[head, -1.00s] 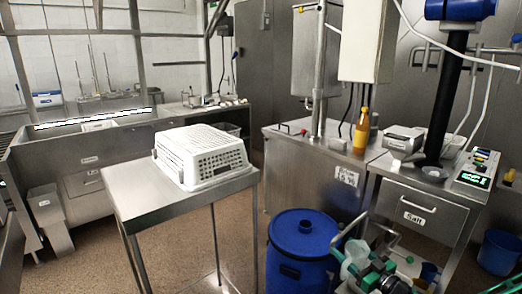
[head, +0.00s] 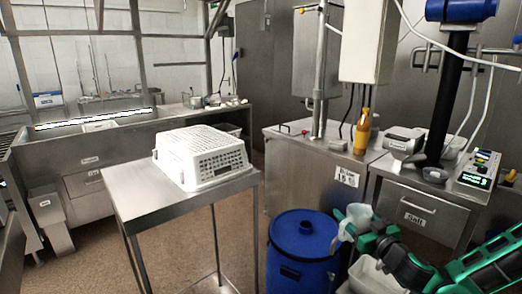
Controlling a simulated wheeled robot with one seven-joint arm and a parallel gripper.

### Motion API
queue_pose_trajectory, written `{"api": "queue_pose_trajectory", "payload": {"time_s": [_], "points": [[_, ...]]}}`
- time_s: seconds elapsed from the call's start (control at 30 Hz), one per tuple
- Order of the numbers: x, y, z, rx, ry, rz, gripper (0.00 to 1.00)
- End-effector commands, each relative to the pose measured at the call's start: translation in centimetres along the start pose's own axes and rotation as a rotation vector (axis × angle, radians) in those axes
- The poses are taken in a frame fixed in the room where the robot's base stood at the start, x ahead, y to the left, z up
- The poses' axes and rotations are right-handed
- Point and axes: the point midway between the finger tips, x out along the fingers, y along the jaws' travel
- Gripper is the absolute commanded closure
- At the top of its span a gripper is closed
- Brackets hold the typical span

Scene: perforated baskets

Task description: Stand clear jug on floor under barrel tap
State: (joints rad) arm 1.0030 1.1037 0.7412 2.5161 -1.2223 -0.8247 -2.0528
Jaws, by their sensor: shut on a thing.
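My arm reaches in from the lower right of the head view, and my gripper (head: 349,231) is shut on the clear jug (head: 359,213). The jug is a pale, see-through vessel held up in the air, just right of the blue barrel (head: 302,262). The barrel is upright with a blue lid, beside the small steel table. Its tap cannot be made out. The floor right around the barrel's foot is out of the frame.
A steel table (head: 160,206) with an upturned white perforated basket (head: 203,155) stands left of the barrel. A steel cabinet (head: 312,175) stands behind it. A pale bin (head: 372,277) is below my gripper. Brown floor (head: 97,258) shows at left.

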Motion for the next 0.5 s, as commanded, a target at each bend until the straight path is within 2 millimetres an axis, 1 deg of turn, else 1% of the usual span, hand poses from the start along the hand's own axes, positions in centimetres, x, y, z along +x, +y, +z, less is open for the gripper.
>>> {"api": "queue_pose_trajectory", "payload": {"time_s": [0.37,0.47,0.5], "points": [[0.0,0.3,0.1,0.000,0.000,0.002,0.65],[0.0,1.5,0.8,0.000,0.000,0.008,0.65],[-0.1,2.4,1.3,-0.002,-0.001,0.012,0.65]]}}
